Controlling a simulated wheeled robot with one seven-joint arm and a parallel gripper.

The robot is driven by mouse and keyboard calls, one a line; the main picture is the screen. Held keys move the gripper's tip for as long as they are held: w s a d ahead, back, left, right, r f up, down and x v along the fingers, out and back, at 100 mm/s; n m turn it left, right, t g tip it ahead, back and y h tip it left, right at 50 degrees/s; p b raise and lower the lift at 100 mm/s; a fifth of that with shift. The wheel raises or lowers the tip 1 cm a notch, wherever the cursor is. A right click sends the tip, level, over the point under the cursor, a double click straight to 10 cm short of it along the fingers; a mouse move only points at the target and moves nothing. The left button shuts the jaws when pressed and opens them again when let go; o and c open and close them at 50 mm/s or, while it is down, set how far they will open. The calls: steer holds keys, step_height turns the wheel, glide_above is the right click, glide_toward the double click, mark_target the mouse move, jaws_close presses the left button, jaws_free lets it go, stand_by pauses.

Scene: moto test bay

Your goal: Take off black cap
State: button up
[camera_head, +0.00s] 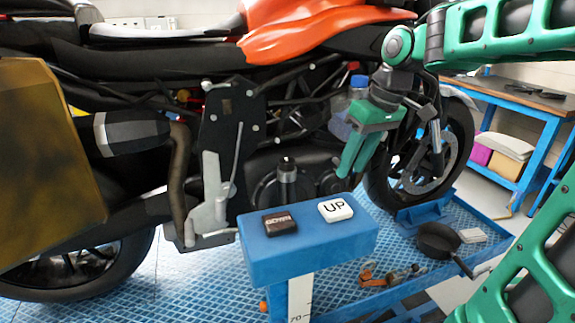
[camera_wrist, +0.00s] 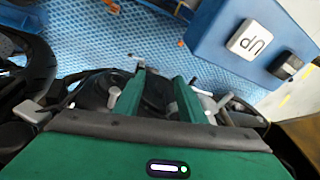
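What looks like the black cap (camera_head: 287,161) sits upright on a short grey cylinder (camera_head: 287,182) beside the dark engine casing of the motorcycle, just behind the blue control box in the head view. My gripper (camera_head: 347,172) is to the right of the cap, apart from it, pointing down and a little left in front of the engine. In the wrist view its two green fingers (camera_wrist: 158,85) stand apart with nothing clearly held between them. I cannot make out the cap for sure in the wrist view.
A blue control box (camera_head: 305,255) carries a white UP button (camera_head: 335,210) and a dark DOWN button (camera_head: 280,224). A bottle with a blue lid (camera_head: 357,90) stands behind my gripper. A black pan (camera_head: 440,243) and small parts lie on the blue platform (camera_head: 190,290). A blue bench (camera_head: 510,105) is at right.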

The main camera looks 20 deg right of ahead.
mark_target(286, 160)
steer(key=w+a+r+n+y, duration=0.1)
steer(key=w+a+r+n, duration=0.65)
steer(key=w, duration=0.25)
steer(key=shift+n, duration=0.35)
steer(key=shift+a+x, duration=0.2)
steer(key=shift+x, duration=2.55)
steer(key=shift+a+x, duration=0.15)
steer(key=shift+x, duration=2.55)
steer(key=shift+w+r, duration=0.1)
steer(key=shift+w, duration=0.05)
jaws_close()
